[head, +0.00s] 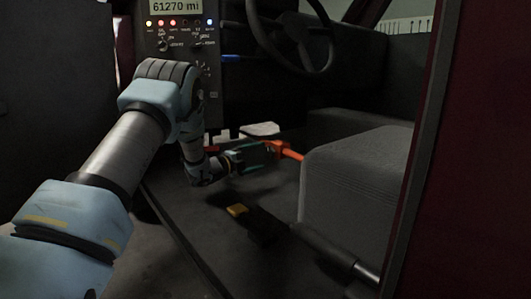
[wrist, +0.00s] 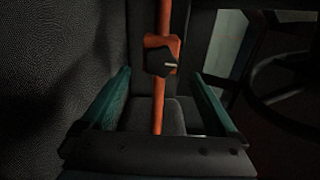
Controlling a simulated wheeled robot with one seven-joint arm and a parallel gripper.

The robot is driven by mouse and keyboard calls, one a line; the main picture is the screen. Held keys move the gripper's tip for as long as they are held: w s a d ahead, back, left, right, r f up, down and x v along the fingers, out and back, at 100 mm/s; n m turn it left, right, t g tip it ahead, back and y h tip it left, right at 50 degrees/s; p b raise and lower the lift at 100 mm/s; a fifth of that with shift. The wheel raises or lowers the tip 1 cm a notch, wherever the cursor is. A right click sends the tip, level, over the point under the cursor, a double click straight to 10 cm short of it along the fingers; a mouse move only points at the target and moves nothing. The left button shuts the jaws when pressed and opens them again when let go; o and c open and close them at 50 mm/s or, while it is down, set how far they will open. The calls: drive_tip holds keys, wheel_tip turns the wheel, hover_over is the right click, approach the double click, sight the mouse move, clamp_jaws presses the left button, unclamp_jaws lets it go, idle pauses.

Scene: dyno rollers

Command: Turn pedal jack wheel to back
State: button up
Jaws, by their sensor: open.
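The pedal jack (head: 285,149) is an orange bar low in the footwell, in front of the seat; in the wrist view its orange bar (wrist: 158,110) runs upright through the middle. The jack wheel (wrist: 160,61) is a dark knob on an orange block, with a pale pointer mark toward the right of the wrist view. My gripper (head: 263,157) reaches into the footwell from the left. It is open, its teal fingers (wrist: 160,73) on either side of the bar, apart from the wheel. The wheel cannot be made out in the head view.
A grey seat (head: 360,180) stands to the right of my gripper. A steering wheel (head: 290,35) is above, and a control panel (head: 178,30) with a lit display stands behind my arm. A yellow-tipped dark part (head: 238,210) lies on the floor. The door frame (head: 415,170) edges the opening.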

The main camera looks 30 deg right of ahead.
drive_tip(key=s+a+p, duration=0.1)
drive_tip(key=a, duration=0.5)
drive_tip(key=shift+s+a, duration=0.15)
